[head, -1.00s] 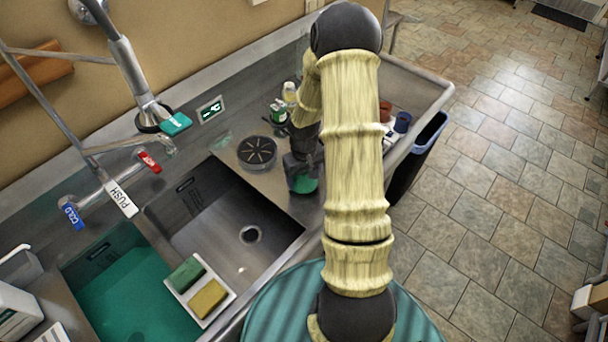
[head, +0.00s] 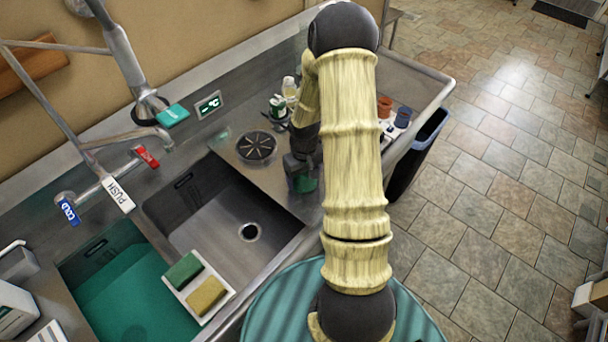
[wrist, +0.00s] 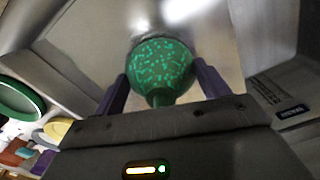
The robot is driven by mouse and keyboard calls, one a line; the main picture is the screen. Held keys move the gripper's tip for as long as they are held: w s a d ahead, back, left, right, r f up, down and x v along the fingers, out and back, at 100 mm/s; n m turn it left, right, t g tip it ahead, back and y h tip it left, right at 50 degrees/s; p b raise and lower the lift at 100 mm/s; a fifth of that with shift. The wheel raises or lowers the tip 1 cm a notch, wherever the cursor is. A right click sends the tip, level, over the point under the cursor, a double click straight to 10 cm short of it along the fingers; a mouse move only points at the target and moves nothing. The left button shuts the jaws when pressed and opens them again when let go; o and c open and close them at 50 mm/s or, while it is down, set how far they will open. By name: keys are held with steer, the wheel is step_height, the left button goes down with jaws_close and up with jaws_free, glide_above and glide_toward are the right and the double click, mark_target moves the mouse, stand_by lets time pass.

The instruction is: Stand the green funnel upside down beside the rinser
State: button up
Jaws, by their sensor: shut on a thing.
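The green funnel (head: 305,184) is at my gripper (head: 303,174), over the steel counter right of the sink basin. In the wrist view my gripper (wrist: 161,88) is shut on the funnel (wrist: 162,66), one dark finger on each side. Its narrow spout points back toward my gripper and its wide part faces away, down toward the steel. I cannot tell whether its rim touches the counter. The rinser (head: 257,146), a round dark slotted disc, is set in the counter left of the funnel, with a gap between them. My arm hides part of the counter to the right.
Small bottles (head: 283,104) stand behind my gripper. Reddish and blue cups (head: 403,116) stand right of my arm. The empty basin (head: 220,215) lies left and in front, with sponges (head: 197,286) on a tray beside it. The counter between rinser and funnel is clear.

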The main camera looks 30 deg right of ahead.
steer(key=shift+f+b, duration=0.35)
steer(key=shift+f, duration=0.1)
stand_by(0.4)
steer(key=o, duration=1.3)
steer(key=shift+r, duration=0.15)
steer(key=shift+r+p, duration=0.9)
steer(key=shift+r+p, duration=0.8)
steer(key=shift+r, duration=0.2)
steer(key=shift+r+p, duration=0.85)
steer(key=shift+r, duration=0.15)
